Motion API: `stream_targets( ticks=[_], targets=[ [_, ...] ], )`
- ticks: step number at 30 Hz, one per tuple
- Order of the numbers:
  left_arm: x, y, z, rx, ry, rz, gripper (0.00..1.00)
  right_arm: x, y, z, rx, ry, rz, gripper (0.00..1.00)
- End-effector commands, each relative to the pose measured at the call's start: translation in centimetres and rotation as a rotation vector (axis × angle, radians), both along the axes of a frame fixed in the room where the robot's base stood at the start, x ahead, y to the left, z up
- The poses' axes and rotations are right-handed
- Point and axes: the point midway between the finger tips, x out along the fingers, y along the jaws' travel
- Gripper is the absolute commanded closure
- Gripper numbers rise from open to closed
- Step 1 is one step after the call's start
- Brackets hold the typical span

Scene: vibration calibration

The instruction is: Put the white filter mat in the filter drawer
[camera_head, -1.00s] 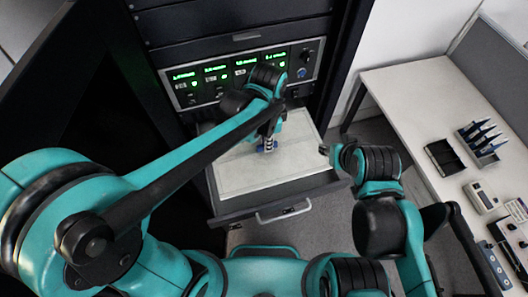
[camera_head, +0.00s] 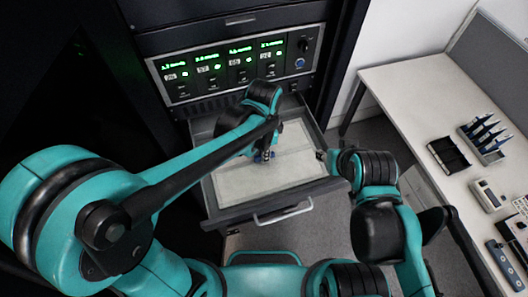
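The filter drawer (camera_head: 235,213) is pulled out from the rack, with its handle at the front. The white filter mat (camera_head: 242,182) lies flat inside the drawer and covers most of its floor. My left gripper (camera_head: 265,157) is over the mat, at or just above its surface. Its fingers are small and partly hidden by the wrist, so I cannot tell if they are open. My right gripper (camera_head: 321,157) is beside the drawer's right edge, pointing left. Its fingertips are too small to read.
An instrument panel (camera_head: 235,62) with green displays sits in the rack above the drawer. A white table (camera_head: 400,88) on the right carries a black tray (camera_head: 447,155), a rack of blue pipettes (camera_head: 484,138) and small devices. Grey floor is free between drawer and table.

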Motion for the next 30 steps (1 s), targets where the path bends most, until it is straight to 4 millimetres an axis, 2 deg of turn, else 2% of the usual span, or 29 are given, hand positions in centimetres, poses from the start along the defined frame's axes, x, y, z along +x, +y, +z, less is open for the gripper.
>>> stream_targets(
  ticks=[10,14,17,27,30],
  targets=[
    [0.0,0.0,0.1,0.0,0.0,0.0,0.69,0.0,0.0,0.1,0.0,0.0,0.0,0.6],
    [0.0,0.0,0.8,0.0,0.0,0.0,0.69,0.0,0.0,0.5,0.0,0.0,0.0,0.6],
    [0.0,0.0,2.3,0.0,0.0,0.0,0.69,0.0,0.0,0.5,0.0,0.0,0.0,0.6],
    [-0.1,0.0,9.6,0.0,0.0,0.0,0.69,0.0,0.0,0.6,0.0,0.0,0.0,0.6],
    [0.0,0.0,11.1,0.0,0.0,0.0,0.69,0.0,0.0,0.6,0.0,0.0,0.0,0.6]
  ],
)
